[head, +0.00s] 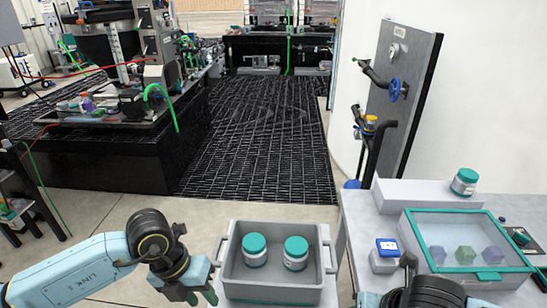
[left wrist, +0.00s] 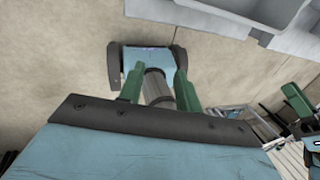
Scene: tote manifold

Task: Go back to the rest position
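My left gripper (head: 203,294) is at the bottom of the head view, just left of the grey tote (head: 327,260), outside it and pointing down. In the left wrist view its two green fingers (left wrist: 158,90) are apart. A grey cylinder shows between them, but nothing looks gripped. Two white jars with teal lids, a left jar (head: 255,258) and a right jar (head: 295,262), stand upright in the tote. Part of my right arm shows at the bottom right of the head view; its gripper cannot be made out.
On the grey table (head: 353,215) at right are a teal-framed clear case (head: 415,238) with coloured pieces, a blue-and-white box (head: 384,264) and another teal-lidded jar (head: 464,185) on a raised block. A panel with a blue valve wheel (head: 395,89) stands behind. Dark floor grating (head: 260,130) lies clear ahead.

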